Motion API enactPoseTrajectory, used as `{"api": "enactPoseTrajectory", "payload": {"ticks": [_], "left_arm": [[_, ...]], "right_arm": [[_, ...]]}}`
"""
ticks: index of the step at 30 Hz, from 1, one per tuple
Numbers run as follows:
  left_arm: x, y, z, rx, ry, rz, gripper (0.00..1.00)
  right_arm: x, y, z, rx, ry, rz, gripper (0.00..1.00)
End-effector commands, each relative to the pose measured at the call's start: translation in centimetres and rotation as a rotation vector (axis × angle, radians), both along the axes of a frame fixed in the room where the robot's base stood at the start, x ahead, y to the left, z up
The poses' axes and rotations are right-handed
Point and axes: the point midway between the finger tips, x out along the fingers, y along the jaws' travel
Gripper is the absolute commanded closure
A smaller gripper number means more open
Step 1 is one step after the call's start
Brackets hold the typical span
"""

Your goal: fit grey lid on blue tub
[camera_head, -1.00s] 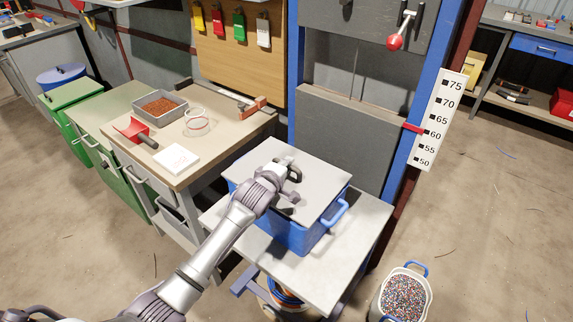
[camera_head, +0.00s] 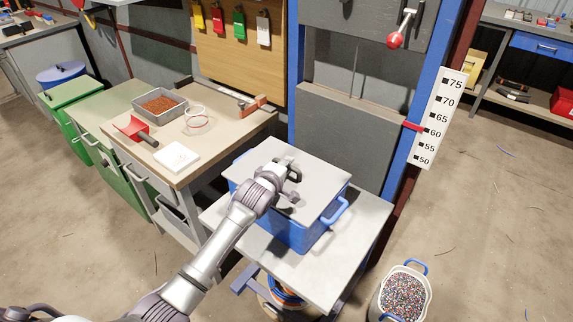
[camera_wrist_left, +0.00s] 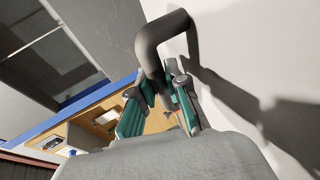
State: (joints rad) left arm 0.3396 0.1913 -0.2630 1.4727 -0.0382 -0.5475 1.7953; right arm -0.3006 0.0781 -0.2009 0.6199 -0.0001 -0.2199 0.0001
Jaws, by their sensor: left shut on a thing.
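The grey lid (camera_head: 312,184) lies over the top of the blue tub (camera_head: 290,232), which stands on a pale table. The lid looks roughly aligned with the tub's rim, but I cannot tell whether it is fully seated. My left gripper (camera_head: 288,172) is at the lid's dark handle, above the lid. In the left wrist view, the gripper's teal-padded fingers (camera_wrist_left: 160,108) are shut on the dark, curved handle (camera_wrist_left: 163,38), and the lid surface (camera_wrist_left: 235,45) is pale behind it. The tub's right blue handle (camera_head: 340,211) sticks out. My right gripper is not in view.
The pale table (camera_head: 350,245) has free room right of the tub. A grey press-like frame (camera_head: 345,130) stands behind. A workbench (camera_head: 225,150) at left holds a tray of granules (camera_head: 160,104), a red scoop (camera_head: 135,130) and a clear jar (camera_head: 196,121). A granule bucket (camera_head: 404,295) stands on the floor.

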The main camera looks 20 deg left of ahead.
Motion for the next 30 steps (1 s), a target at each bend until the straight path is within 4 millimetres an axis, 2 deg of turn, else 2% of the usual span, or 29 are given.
{"api": "enactPoseTrajectory", "payload": {"ticks": [8,9,14,25,30], "left_arm": [[0.0,0.0,0.1,0.0,-0.002,0.0,1.0],[0.0,0.0,0.1,0.0,-0.002,0.0,0.84],[0.0,0.0,0.1,0.0,-0.002,0.0,0.57],[-0.4,0.0,0.0,-0.001,0.003,0.001,0.56],[-2.3,0.1,0.7,-0.002,0.001,0.0,0.56]], "right_arm": [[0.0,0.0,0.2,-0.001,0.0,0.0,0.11],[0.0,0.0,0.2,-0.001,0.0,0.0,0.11],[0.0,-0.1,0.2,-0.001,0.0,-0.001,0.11],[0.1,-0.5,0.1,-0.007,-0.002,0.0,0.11],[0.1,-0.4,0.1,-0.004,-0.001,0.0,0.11]]}}
